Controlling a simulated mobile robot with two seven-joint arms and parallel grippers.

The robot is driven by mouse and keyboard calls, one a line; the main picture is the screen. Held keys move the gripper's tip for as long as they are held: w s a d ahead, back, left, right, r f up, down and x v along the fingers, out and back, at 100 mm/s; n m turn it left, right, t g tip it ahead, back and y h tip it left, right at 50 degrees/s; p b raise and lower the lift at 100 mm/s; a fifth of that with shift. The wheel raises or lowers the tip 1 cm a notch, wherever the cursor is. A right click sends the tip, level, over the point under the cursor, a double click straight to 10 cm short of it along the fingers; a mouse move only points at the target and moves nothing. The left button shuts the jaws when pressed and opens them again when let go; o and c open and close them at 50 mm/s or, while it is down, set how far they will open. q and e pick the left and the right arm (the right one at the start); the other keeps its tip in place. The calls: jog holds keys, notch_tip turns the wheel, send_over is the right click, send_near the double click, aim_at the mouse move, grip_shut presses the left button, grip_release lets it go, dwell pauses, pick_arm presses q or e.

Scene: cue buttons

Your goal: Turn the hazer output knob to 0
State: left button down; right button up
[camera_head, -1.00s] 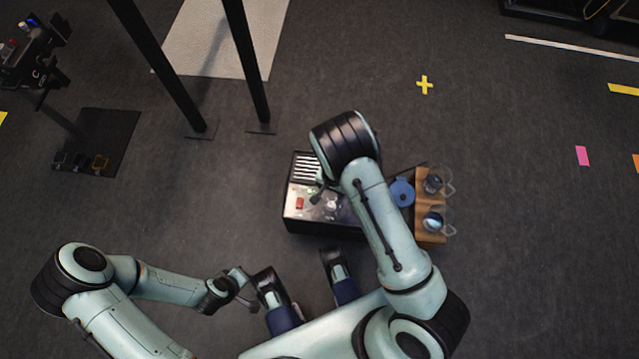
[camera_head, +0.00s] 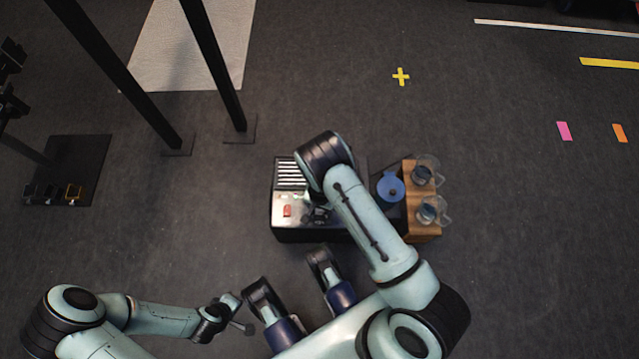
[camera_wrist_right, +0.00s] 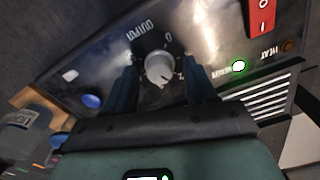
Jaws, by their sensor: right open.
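The hazer (camera_head: 300,236) is a dark box with a metal top panel below my right arm in the head view. Its output knob (camera_wrist_right: 159,67) is a round grey-white knob in the right wrist view, beside the printed words OUTPUT and 0. My right gripper (camera_wrist_right: 160,82) is open, with one dark blue finger on each side of the knob; I cannot tell whether they touch it. In the head view the right gripper (camera_head: 318,214) is a small dark shape over the panel, and the knob is hidden. My left gripper (camera_head: 243,312) is at the lower left, away from the hazer; its jaws are too small to read.
A red switch (camera_wrist_right: 262,16), a lit green lamp (camera_wrist_right: 238,66) and a blue button (camera_wrist_right: 91,101) are on the panel. A wooden board (camera_head: 424,231) with clear jugs and a blue lidded item (camera_head: 390,187) stand to the right. Open floor surrounds these.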

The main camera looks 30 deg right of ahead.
grip_shut()
jog(key=n, duration=0.5)
jog(key=shift+n, duration=0.4)
jog(key=n, duration=1)
jog(key=shift+n, duration=0.4)
jog(key=n, duration=0.4)
jog(key=shift+n, duration=0.6)
